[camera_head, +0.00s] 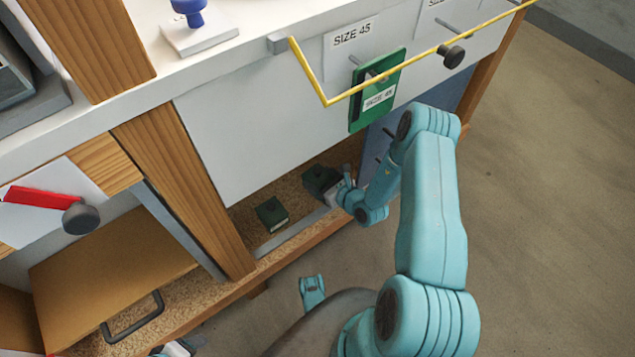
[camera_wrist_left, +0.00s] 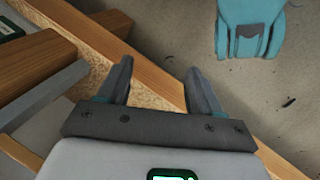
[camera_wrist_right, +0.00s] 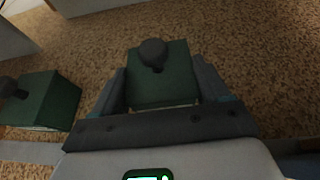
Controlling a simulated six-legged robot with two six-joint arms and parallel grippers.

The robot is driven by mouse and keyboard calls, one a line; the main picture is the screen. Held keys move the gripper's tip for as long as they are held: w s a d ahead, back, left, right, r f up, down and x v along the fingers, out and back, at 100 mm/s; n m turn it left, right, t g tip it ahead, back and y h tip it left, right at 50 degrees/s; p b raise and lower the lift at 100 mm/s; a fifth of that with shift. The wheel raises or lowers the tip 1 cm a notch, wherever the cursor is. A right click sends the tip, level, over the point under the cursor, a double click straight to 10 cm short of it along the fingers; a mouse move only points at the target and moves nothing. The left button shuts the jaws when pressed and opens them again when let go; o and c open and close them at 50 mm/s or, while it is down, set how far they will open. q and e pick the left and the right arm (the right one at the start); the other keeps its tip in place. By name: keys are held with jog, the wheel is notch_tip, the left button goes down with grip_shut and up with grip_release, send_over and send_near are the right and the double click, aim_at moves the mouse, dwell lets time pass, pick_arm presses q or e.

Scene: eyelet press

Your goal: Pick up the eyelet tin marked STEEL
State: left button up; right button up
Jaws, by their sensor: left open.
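Two dark green tins with round dark knobs stand on the speckled lower shelf. One tin (camera_head: 272,214) is at the left, and it shows at the left edge of the right wrist view (camera_wrist_right: 48,100). The other tin (camera_head: 318,178) is at my right gripper (camera_head: 340,190). In the right wrist view this tin (camera_wrist_right: 162,82) lies between the two fingers (camera_wrist_right: 160,85), close to both. I cannot tell whether they press on it. No STEEL marking is readable on either tin. My left gripper (camera_wrist_left: 160,75) is open and empty, near the wooden shelf edge.
A wooden post (camera_head: 185,190) stands left of the tins. A brown panel with a handle (camera_head: 135,320) is lower left. Floor at right is clear.

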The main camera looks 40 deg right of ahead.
grip_shut()
jog(key=shift+r, duration=0.1)
